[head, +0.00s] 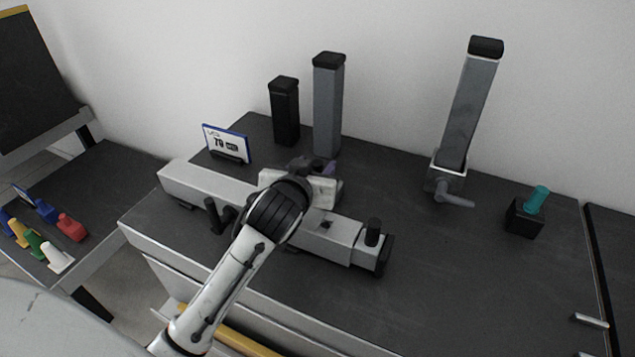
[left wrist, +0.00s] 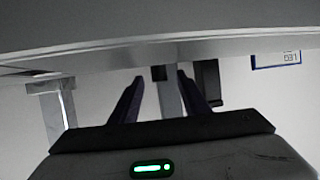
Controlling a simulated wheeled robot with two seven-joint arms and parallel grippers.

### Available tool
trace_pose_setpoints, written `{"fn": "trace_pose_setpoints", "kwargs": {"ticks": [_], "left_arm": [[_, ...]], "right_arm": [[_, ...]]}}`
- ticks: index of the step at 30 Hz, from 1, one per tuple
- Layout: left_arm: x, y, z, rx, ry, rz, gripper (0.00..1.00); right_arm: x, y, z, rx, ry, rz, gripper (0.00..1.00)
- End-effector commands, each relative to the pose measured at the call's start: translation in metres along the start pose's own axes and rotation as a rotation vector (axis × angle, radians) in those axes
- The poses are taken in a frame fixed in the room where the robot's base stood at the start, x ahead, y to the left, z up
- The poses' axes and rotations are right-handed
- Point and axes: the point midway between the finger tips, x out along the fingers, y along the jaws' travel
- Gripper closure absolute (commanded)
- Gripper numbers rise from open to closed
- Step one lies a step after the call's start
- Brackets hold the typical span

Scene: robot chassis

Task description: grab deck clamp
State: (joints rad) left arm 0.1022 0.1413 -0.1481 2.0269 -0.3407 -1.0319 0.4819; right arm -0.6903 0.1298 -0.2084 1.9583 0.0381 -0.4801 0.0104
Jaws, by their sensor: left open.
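Nothing in view is labelled as the deck clamp. A grey clamp-like base with a side lever (head: 447,185) holds a slightly tilted, black-capped grey post at the right of the dark bench. My left gripper (head: 325,170) is over the long pale rail, in front of another grey post (head: 328,105); my wrist partly hides the rail. In the left wrist view, which looks upside down, the two dark fingers (left wrist: 158,100) of my left gripper are apart. The grey post (left wrist: 170,95) shows between them, farther off; I see nothing gripped. My right gripper is out of view.
The pale rail (head: 205,184) crosses the bench (head: 400,270), with black knobs. A short black post (head: 285,112) and a sign (head: 226,143) stand behind it. A teal-topped black block (head: 526,214) stands at right. Coloured pieces lie on the left table. The bench's front right is clear.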

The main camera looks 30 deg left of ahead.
Motion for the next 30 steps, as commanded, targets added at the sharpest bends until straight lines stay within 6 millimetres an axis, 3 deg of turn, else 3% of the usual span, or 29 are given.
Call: {"fn": "trace_pose_setpoints", "kwargs": {"ticks": [9,16,30], "left_arm": [[0.0063,0.0000,-0.0001,0.000,0.001,0.001,0.60],[0.0061,0.0000,0.0000,0.000,0.000,0.001,0.99],[0.0039,0.0002,-0.0067,-0.002,0.006,0.002,1.00]], "right_arm": [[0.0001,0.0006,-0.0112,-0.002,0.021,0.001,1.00],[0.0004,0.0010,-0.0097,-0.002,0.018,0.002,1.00],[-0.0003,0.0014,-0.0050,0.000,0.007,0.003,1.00]]}}
